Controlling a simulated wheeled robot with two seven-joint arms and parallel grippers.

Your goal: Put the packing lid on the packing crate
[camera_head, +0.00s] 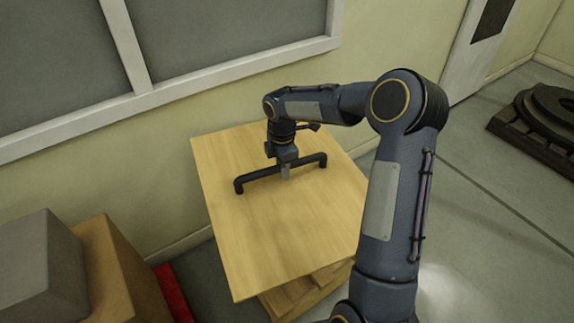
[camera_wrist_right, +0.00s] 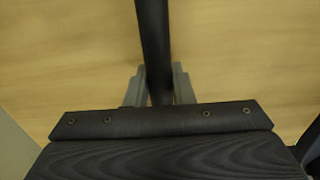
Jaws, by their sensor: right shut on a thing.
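The packing lid (camera_head: 265,235) is a flat, light wooden board with a black bar handle (camera_head: 258,174) across its top. My right gripper (camera_head: 285,171) is shut on this handle near its middle. In the right wrist view the handle (camera_wrist_right: 153,40) runs between the two grey fingers (camera_wrist_right: 160,85), with the lid's wood (camera_wrist_right: 240,50) behind. The packing crate (camera_head: 305,288) shows only as wooden slats below the lid's near edge; the lid hides the rest. I cannot tell whether the lid touches the crate. My left gripper is not in view.
A grey box (camera_head: 40,262) and a brown box (camera_head: 118,270) stand at the lower left, beside a red item (camera_head: 174,292) on the floor. A wall with a window is behind the lid. A dark round part (camera_head: 550,105) lies on a pallet at far right. Floor between is clear.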

